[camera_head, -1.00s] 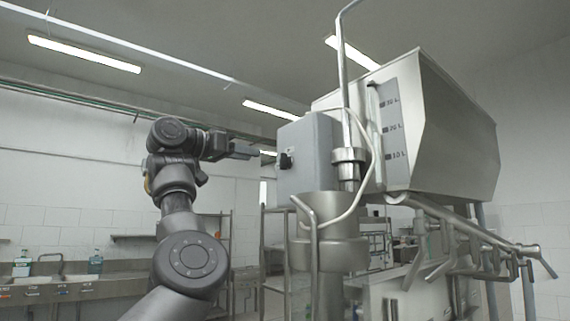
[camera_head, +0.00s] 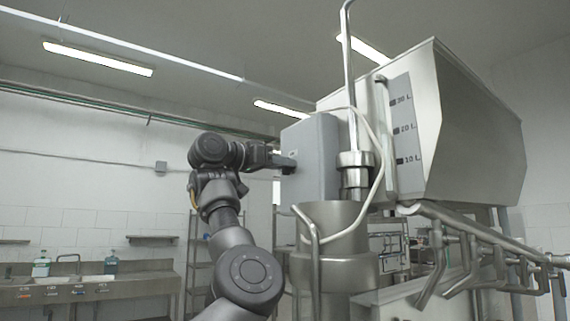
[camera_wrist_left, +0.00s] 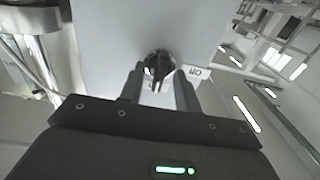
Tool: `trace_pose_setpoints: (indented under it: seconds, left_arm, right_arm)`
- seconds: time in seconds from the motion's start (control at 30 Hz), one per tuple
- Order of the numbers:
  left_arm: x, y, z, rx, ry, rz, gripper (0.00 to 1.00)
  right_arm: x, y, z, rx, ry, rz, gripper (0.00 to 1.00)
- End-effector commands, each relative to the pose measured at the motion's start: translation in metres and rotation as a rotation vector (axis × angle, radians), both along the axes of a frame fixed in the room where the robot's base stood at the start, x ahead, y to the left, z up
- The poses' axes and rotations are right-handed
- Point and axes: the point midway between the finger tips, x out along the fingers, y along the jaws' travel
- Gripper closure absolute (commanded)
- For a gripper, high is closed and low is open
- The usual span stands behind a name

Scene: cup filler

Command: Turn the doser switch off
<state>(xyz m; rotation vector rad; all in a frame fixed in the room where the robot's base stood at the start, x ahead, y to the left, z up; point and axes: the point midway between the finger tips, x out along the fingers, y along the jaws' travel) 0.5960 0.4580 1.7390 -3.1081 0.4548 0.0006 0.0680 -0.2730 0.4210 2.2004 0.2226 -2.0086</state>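The doser switch (camera_wrist_left: 158,66) is a dark round knob on the face of a grey box (camera_head: 309,160). My left gripper (camera_head: 288,165) is up against the switch side of the box. In the wrist view its two fingers (camera_wrist_left: 159,76) stand apart, one on each side of the knob; I cannot tell whether they touch it. In the head view the knob is hidden by the gripper. My right gripper is not in view.
A large steel hopper (camera_head: 470,130) with litre marks stands right of the box. A vertical pipe (camera_head: 350,90), a pale hose (camera_head: 377,170) and a steel funnel (camera_head: 330,222) are close to the box. A sink counter (camera_head: 90,290) is far left.

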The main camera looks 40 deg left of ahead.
Motion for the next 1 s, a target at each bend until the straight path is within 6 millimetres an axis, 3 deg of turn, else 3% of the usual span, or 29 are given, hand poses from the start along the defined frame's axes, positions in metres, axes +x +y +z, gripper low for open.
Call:
trace_pose_setpoints:
  seconds: [0.13,0.4,0.77,1.0]
  left_arm:
    - [0.0,0.0,0.0,0.0,0.0,0.0,0.67]
    - [0.0,0.0,0.0,-0.001,0.0,0.0,1.0]
    - [0.0,0.0,-0.001,-0.034,0.01,0.0,1.0]
    - [0.0,0.001,-0.003,-0.163,0.049,-0.001,1.0]
  right_arm:
    - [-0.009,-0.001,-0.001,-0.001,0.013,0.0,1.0]
    - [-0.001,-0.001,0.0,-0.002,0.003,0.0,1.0]
    - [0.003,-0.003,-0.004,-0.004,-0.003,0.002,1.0]
    - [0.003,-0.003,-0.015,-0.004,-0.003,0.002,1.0]
